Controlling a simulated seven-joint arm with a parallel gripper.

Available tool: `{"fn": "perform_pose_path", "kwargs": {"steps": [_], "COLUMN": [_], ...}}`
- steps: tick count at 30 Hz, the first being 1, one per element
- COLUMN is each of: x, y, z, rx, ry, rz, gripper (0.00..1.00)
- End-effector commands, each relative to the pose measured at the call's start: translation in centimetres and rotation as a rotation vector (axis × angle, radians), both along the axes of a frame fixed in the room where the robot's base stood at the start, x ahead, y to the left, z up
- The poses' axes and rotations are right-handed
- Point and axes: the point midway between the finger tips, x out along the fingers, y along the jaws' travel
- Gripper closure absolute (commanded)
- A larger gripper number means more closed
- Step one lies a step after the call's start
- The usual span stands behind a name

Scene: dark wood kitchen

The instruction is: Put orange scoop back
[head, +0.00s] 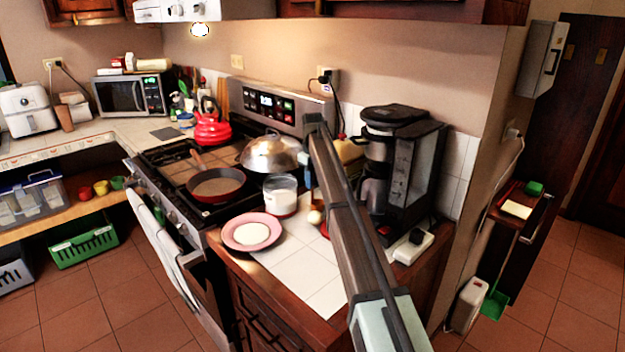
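My arm rises across the counter from the bottom of the head view, and its fingers are hidden. I cannot make out a whole orange scoop. A small red-orange piece (324,231) shows beside my arm on the tiled counter, mostly covered by it; I cannot tell whether it is the scoop. A small pale round thing (315,216) is just above it in the picture. A clear canister of white powder (280,190) stands to the left, between the stove and my arm.
A pink plate (251,232) with a white round on it lies at the counter's front left. A red pan (216,186) and a lidded pan (270,153) are on the stove. A black coffee maker (405,170) stands right of my arm. Some white tile in front is clear.

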Motion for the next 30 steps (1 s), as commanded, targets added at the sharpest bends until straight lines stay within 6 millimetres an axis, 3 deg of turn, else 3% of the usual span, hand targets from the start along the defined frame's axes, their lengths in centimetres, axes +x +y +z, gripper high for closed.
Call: {"fn": "perform_pose_path", "kwargs": {"steps": [7, 17, 23, 30], "x": [0.0, 0.0, 0.1, 0.1], "y": [0.0, 0.0, 0.0, 0.0], "z": [0.0, 0.4, 2.9, 7.4], "rx": [0.000, 0.001, 0.001, 0.001], "ry": [0.000, -0.001, -0.002, -0.002], "rz": [0.000, 0.000, 0.000, 0.000], "gripper": [0.53, 0.52, 0.52, 0.52]}}
